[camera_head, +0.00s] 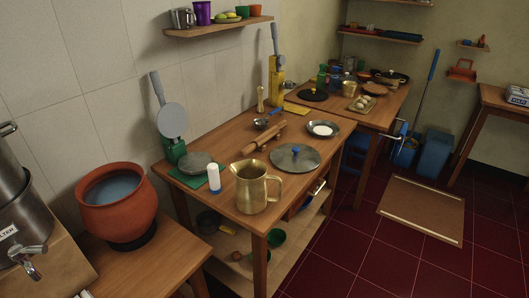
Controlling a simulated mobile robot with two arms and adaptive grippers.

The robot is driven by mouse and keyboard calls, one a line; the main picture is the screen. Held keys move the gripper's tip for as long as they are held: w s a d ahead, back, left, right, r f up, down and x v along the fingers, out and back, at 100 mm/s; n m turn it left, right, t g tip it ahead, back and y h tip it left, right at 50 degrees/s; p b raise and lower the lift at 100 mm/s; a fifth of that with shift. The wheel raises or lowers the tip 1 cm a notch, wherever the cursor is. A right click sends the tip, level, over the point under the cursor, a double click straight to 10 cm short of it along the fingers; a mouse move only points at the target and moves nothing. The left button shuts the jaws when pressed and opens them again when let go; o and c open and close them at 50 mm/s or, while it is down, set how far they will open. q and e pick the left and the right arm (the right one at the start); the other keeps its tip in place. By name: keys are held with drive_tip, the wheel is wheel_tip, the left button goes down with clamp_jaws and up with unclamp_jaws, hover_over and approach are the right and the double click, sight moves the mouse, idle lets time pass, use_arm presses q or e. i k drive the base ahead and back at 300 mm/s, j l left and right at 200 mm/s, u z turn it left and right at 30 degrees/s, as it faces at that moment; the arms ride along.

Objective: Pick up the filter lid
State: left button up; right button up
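A steel water filter (22,215) with a white label and a tap (32,270) stands at the left edge, cut off by the frame. Neither of my grippers is in view.
A brass jug (257,188) stands close to the metal lid's left. A rolling pin (262,138) and a shallow pan (322,129) lie behind it. An orange clay pot (117,208) stands beside the filter. Red floor is open at right, around a wooden board (421,208).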

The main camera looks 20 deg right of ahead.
sight(292, 157)
drive_tip(key=i+l+u, duration=0.2)
drive_tip(key=l+u, duration=0.2)
drive_tip(key=l, duration=0.85)
drive_tip(key=l+u, duration=0.4)
drive_tip(key=l, duration=0.8)
